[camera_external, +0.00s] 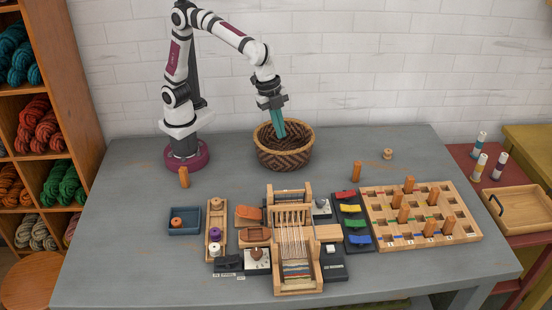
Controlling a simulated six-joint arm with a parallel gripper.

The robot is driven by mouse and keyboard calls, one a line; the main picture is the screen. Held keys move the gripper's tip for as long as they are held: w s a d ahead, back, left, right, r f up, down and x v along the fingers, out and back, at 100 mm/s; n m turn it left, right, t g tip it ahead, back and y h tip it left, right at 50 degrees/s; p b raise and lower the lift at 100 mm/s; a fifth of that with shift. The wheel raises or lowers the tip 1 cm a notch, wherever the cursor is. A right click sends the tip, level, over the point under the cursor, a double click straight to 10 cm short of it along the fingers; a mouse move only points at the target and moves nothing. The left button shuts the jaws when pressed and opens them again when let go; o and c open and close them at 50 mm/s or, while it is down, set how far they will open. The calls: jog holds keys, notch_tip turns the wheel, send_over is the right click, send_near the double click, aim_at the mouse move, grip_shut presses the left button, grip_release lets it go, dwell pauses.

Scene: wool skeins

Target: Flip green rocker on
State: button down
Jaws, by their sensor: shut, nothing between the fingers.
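The green rocker (355,223) sits on a dark panel (367,247) right of the small loom, between a yellow rocker (350,210) above it and a blue rocker (358,239) below it. A red rocker (346,195) is at the panel's far end. The green rocker is too small to tell which way it is tilted. My gripper (281,136) is shut and empty, with its teal fingers pointing down over the woven basket (284,160). It is far from the rocker panel, up and to the left. The fingertips overlap the basket's opening, and their depth is unclear.
A wooden loom (297,277) stands left of the panel. A wooden peg board (468,236) with several orange pegs lies right of it. A loose orange peg (356,171) stands upright behind the panel. The grey table (130,220) is clear at the left.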

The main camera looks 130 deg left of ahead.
jog(key=w+a+f+t, duration=0.1)
jog(key=w+a+f, duration=0.15)
jog(key=w, duration=0.55)
jog(key=w+a+f+t, duration=0.1)
jog(key=w+f, duration=0.2)
jog(key=w, duration=0.5)
jog(key=t, duration=0.2)
send_over(355, 225)
jog(key=a, duration=0.2)
notch_tip(355, 225, down, 8)
jog(key=shift+s+d+n, duration=0.15)
jog(key=shift+n, duration=0.25)
jog(key=shift+s+d+f, duration=0.3)
jog(key=shift+s+f, duration=0.05)
jog(key=shift+f, duration=1.05)
jog(key=shift+s+d+f, duration=0.3)
jog(key=shift+d+f, duration=0.05)
jog(key=shift+f, duration=1)
jog(key=shift+s+d+f, duration=0.3)
jog(key=shift+s+f, duration=0.05)
jog(key=shift+f, duration=1.05)
jog(key=shift+s+d+f, duration=0.1)
jog(key=shift+f, duration=0.25)
